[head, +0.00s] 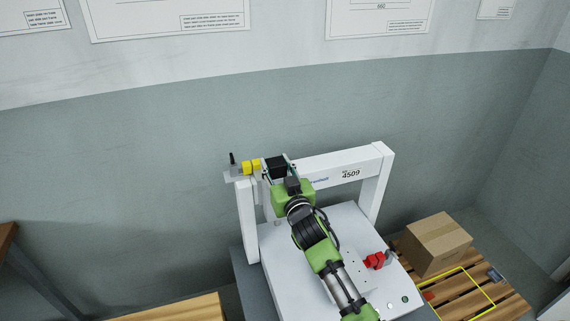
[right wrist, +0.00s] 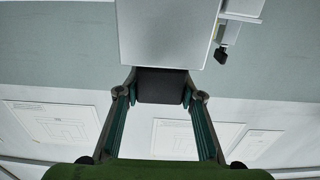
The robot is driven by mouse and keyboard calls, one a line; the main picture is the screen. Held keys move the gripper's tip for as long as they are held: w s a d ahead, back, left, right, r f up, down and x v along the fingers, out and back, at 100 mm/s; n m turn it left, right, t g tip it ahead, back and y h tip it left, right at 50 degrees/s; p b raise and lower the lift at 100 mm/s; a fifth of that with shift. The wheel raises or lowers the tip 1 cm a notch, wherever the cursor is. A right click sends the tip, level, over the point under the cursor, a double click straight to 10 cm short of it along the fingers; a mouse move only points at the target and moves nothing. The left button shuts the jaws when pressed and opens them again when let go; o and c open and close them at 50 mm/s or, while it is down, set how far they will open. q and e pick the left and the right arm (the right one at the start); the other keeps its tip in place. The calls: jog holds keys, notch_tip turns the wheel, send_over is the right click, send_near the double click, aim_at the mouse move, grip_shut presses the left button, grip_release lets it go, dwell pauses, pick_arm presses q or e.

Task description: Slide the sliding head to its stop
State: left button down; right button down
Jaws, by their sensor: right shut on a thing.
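The white gantry (head: 333,168), marked 4509, stands on a white machine table (head: 350,240) in the head view. The sliding head is at the left end of the beam, and its black part (head: 276,167) shows there. My right gripper (head: 281,166) is shut on it from the front. In the right wrist view a dark block (right wrist: 162,86) sits between the two fingers of this gripper (right wrist: 160,82), below a pale housing (right wrist: 165,30). A yellow piece (head: 251,168) is just left of the black part; I cannot tell whether they touch. My left gripper is not in view.
A cardboard box (head: 437,244) stands on a wooden pallet (head: 510,298) at the right. A wall is close behind the gantry. My right arm covers the middle of the table.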

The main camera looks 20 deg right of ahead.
jog(key=shift+a, duration=0.25)
jog(key=c, duration=1.8)
grip_release()
jog(key=o, duration=0.4)
jog(key=shift+a, duration=0.1)
jog(key=shift+o, duration=0.2)
jog(key=shift+s, duration=0.25)
jog(key=s, duration=1.1)
jog(key=shift+s+a, duration=0.3)
